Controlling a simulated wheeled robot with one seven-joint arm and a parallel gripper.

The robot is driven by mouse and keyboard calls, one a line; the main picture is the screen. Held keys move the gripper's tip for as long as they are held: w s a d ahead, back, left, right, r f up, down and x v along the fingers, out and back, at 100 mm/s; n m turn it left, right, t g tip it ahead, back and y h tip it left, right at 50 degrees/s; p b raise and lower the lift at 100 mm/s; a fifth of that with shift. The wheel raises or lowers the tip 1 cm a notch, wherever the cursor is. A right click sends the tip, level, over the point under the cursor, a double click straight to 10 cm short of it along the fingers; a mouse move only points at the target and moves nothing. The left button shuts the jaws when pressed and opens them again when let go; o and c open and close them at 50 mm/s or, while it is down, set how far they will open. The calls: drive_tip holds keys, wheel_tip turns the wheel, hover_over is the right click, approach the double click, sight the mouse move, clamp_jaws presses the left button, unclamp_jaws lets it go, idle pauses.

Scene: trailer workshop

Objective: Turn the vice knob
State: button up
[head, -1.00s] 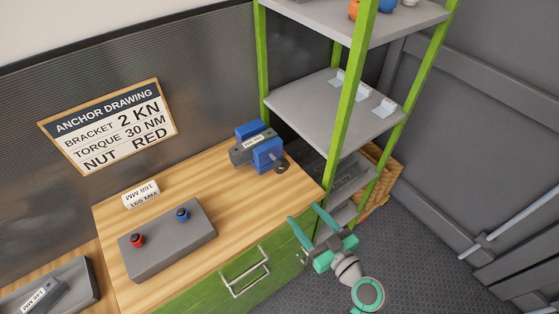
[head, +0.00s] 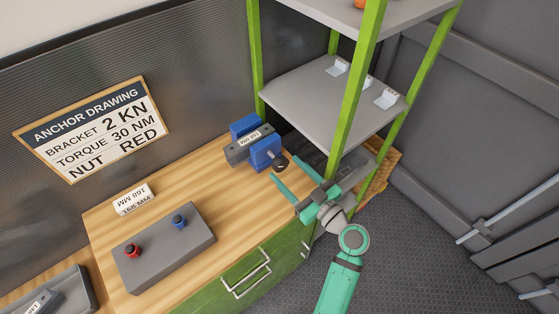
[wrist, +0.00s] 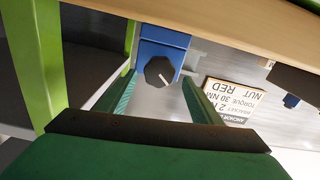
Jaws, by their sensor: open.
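The blue vice (head: 266,152) with a grey body sits at the back right corner of the wooden bench. Its dark round knob (head: 280,164) faces my gripper; in the wrist view the knob (wrist: 159,71) carries a pale line mark. My gripper (head: 290,175) is open and empty, just in front of the knob. In the wrist view its two green fingers (wrist: 155,100) point toward the vice (wrist: 163,45), with the knob between and beyond their tips. I cannot tell whether the fingers touch the knob.
A green-posted shelf (head: 335,100) stands close to the right of the vice. A grey block (head: 165,247) with a red and a blue knob lies on the bench (head: 200,190), by a white label block (head: 134,199). A drawing sign (head: 92,128) hangs on the wall.

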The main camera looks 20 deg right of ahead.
sight(283, 165)
drive_tip(key=shift+x, duration=2.45)
drive_tip(key=shift+d, duration=0.1)
drive_tip(key=c, duration=1.1)
